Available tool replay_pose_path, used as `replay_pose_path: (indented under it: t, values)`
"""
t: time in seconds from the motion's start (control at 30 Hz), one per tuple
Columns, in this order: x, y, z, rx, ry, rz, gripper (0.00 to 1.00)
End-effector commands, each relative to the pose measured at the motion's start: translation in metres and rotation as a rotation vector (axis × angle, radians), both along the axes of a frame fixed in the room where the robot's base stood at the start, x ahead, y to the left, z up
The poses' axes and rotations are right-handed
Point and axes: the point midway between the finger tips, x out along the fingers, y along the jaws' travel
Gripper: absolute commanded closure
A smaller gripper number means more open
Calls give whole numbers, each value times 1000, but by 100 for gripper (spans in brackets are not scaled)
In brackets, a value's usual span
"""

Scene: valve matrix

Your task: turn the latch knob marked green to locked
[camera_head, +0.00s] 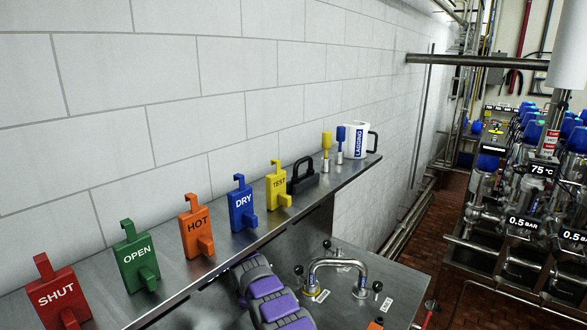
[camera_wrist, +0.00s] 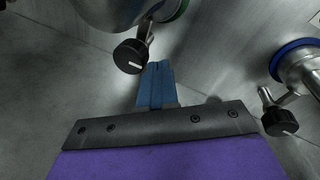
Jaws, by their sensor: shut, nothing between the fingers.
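In the wrist view a black latch knob (camera_wrist: 131,56) with a small white mark sits on a short stem beside a steel fitting. That fitting carries a green ring (camera_wrist: 178,9), partly cut off at the top. My gripper (camera_wrist: 158,68) has its blue fingers together and empty. The fingertips appear just right of and below this knob; I cannot tell whether they touch it. A second black knob (camera_wrist: 280,121) hangs by a fitting with a blue ring (camera_wrist: 291,58) at the right. My gripper's fingers are hidden in the head view.
In the head view a steel shelf (camera_head: 160,293) along the wall holds coloured tags, including a green OPEN tag (camera_head: 136,256), and a mug (camera_head: 355,140). A curved steel pipe (camera_head: 337,263) stands on the steel bench beside my purple-grey arm. Valve racks stand at the right.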

Motion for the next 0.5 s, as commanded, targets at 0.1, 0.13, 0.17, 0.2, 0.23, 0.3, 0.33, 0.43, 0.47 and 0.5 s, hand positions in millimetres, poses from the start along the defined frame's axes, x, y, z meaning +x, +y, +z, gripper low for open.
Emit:
replay_pose_path:
  t: [0.1,0.13,0.17,0.2,0.23,0.3,0.33,0.43,0.47,0.5]
  values:
    - [0,0,13,1,-1,-1,100]
    - [0,0,16,1,-1,-1,100]
    - [0,0,20,1,-2,-1,100]
    - [0,0,24,1,-2,-1,100]
    - [0,0,28,1,-2,-1,100]
    - [1,0,35,1,-2,-1,100]
    - [1,0,38,1,-2,-1,100]
    - [1,0,49,1,-2,-1,100]
    - [1,0,52,1,-2,-1,100]
    - [1,0,54,1,-2,-1,100]
